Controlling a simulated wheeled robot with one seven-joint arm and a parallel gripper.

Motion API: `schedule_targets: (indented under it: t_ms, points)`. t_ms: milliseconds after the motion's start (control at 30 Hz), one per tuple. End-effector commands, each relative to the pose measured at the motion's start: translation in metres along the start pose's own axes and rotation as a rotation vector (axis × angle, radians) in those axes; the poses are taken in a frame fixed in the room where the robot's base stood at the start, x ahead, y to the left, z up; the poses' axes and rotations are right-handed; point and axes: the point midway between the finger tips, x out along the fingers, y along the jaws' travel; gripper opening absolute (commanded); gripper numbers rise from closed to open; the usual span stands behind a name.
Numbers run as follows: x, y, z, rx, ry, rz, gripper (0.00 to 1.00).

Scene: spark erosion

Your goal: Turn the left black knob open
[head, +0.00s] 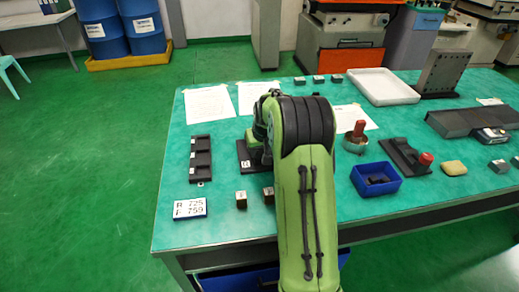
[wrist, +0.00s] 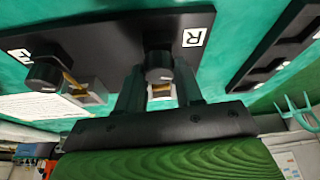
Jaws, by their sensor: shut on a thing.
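A dark plate (wrist: 112,38) with white letter labels carries two black knobs in the wrist view. One knob (wrist: 159,66), beside the "R" label, sits between the fingers of my gripper (wrist: 159,82), which is shut on it. The other black knob (wrist: 42,74) stands free at the left of that view. Brass-coloured parts show at both knobs. In the head view only the left end of the plate (head: 245,163) shows. My arm hides the knobs and my gripper there.
A small dark block (head: 241,200) stands in front of the plate.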

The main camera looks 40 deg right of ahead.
Motion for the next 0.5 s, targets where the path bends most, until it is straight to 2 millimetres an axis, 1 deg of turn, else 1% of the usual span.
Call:
schedule_targets:
  t_ms: [267, 500]
  points:
    - [-0.0005, 0.0003, 0.0000, -0.039, -0.001, -0.017, 0.05]
    - [-0.0015, 0.0021, -0.0006, -0.170, 0.000, -0.070, 0.05]
